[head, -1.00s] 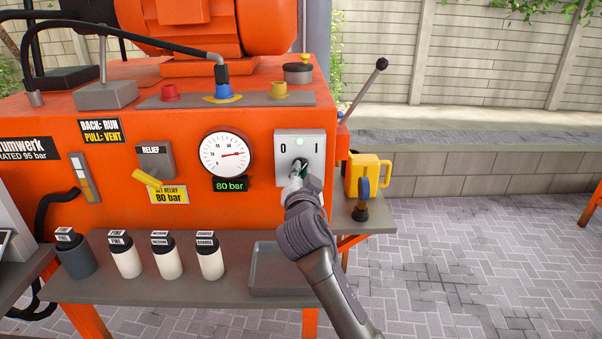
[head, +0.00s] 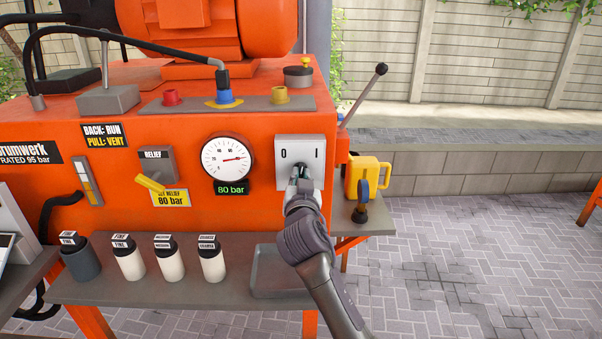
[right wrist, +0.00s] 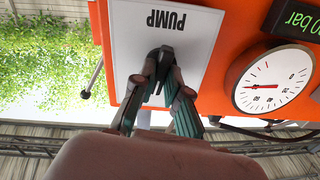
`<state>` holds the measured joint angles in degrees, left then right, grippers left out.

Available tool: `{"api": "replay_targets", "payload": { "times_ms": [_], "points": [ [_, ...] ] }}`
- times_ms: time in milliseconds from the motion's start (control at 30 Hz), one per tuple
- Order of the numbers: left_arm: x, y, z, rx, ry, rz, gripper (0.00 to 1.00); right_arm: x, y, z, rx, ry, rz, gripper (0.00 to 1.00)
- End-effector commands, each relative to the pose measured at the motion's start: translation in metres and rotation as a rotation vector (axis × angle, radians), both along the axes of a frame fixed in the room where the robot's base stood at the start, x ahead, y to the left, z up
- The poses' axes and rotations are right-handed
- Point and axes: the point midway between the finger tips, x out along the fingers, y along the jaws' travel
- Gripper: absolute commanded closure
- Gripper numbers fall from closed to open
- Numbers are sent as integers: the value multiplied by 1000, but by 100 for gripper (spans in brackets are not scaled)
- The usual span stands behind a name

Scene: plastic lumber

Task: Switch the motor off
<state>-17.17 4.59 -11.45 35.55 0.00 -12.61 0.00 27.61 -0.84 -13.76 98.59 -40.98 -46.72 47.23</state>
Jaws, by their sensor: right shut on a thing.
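The motor (head: 265,22) is an orange housing on top of the orange machine. The grey-white switch plate (head: 312,148), marked 0 and I, is on the machine's front; no green light shows on it. In the right wrist view the plate (right wrist: 122,35) appears upside down and reads PUMP. My right gripper (head: 300,173) is shut on the dark switch knob (right wrist: 163,68), with a finger on each side of it. In the head view the gripper mostly hides the knob, so its pointing direction is hard to tell. My left gripper is not in view.
A dial gauge (head: 222,160) with an 80 bar display is left of the plate. A yellow relief lever (head: 150,184), several bottles (head: 168,258) and a tray (head: 270,290) are nearby. A yellow jug (head: 358,172) and a black-knobbed lever (head: 362,98) are close on the right.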

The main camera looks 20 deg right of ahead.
Motion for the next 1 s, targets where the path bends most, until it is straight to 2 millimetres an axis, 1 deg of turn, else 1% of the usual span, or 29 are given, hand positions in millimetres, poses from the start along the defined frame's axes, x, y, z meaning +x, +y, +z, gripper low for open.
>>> {"api": "replay_targets", "payload": {
  "times_ms": [33, 600, 800, 1000],
  "points": [
    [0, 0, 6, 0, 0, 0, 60, 0, 0, 2, -43, 15, -1, 100],
    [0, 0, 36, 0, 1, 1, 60, 0, 1, 1, -539, 158, 0, 100],
    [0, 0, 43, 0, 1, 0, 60, 0, 1, 0, -661, 192, 0, 100],
    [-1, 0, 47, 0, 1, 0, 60, 1, 2, 0, -735, 213, 0, 100]
  ]
}}
